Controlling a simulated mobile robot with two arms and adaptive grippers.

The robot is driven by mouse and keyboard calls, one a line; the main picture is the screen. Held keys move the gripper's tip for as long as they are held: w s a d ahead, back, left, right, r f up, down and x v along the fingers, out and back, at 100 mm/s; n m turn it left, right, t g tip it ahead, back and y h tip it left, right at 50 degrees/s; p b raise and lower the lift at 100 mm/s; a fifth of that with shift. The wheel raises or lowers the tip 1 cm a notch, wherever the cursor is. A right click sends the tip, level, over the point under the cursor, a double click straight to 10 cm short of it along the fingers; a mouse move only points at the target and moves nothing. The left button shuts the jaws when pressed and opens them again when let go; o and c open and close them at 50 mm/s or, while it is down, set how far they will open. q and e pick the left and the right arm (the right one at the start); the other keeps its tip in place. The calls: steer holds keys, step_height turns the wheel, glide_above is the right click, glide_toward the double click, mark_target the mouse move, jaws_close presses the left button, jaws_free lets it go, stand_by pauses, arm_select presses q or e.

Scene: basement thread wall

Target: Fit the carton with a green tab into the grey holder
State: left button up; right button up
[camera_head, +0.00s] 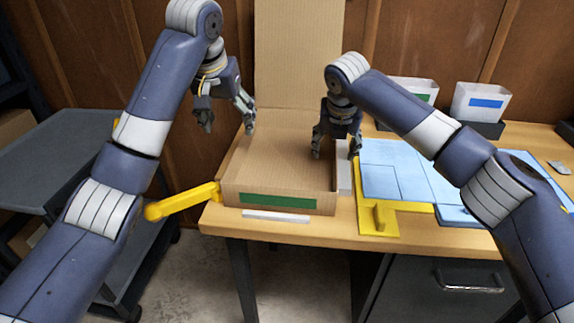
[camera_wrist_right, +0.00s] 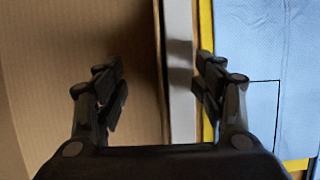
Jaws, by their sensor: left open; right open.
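The open cardboard carton (camera_head: 230,190) sits at the table's left front, its lid (camera_head: 298,60) upright behind. A green tab (camera_head: 275,201) is on its front face. Light grey bars lie along its front (camera_head: 275,216) and right side (camera_head: 344,180); I cannot tell whether they form the grey holder. My right gripper (camera_head: 336,154) is open at the carton's right wall. In the right wrist view its fingers (camera_wrist_right: 160,80) are spread, one on each side of the wall (camera_wrist_right: 160,60) and grey bar (camera_wrist_right: 181,75). My left gripper (camera_head: 228,124) is open by the carton's back left, apparently holding nothing.
A yellow arm (camera_head: 183,201) sticks out left of the carton. Blue sheets (camera_head: 395,168) and a yellow frame (camera_head: 378,216) lie to the right. White bins with green (camera_head: 411,90) and blue (camera_head: 480,101) labels stand behind. A grey cart (camera_head: 60,160) stands left.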

steer(key=v, duration=1.1)
steer(key=shift+s+r, duration=0.15)
